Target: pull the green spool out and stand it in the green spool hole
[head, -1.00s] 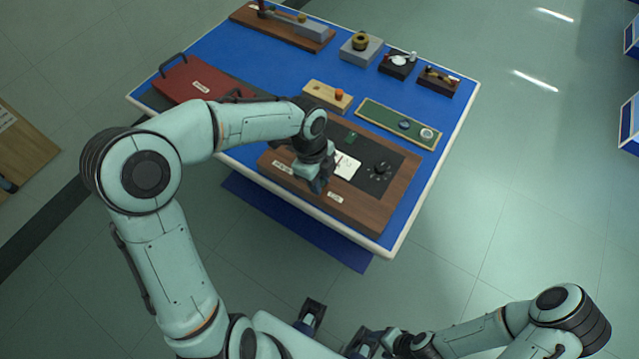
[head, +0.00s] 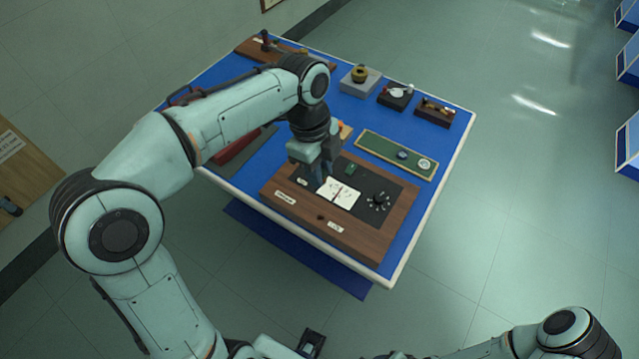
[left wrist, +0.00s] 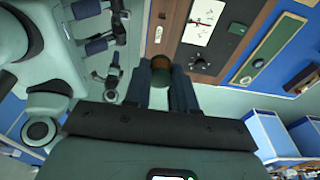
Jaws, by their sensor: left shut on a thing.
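My left gripper (head: 322,172) is over the left part of the wooden panel (head: 372,243), left of the white meter (head: 339,192). In the left wrist view its two fingers (left wrist: 168,88) are shut on a short cylinder, the green spool (left wrist: 161,80), dark green with a brownish end. The spool is hidden in the head view. A dark round spot (head: 320,217), perhaps a hole, shows near the panel's front edge between white labels. A small green piece (head: 351,169) lies on the panel's black plate. I cannot make out my right gripper clearly.
A knob (head: 379,199) stands on the panel's right part. A green strip with round parts (head: 385,155) lies behind it. Several small blocks stand along the table's back. The red case (head: 240,150) is partly hidden by my left arm. Bare blue table shows at the right.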

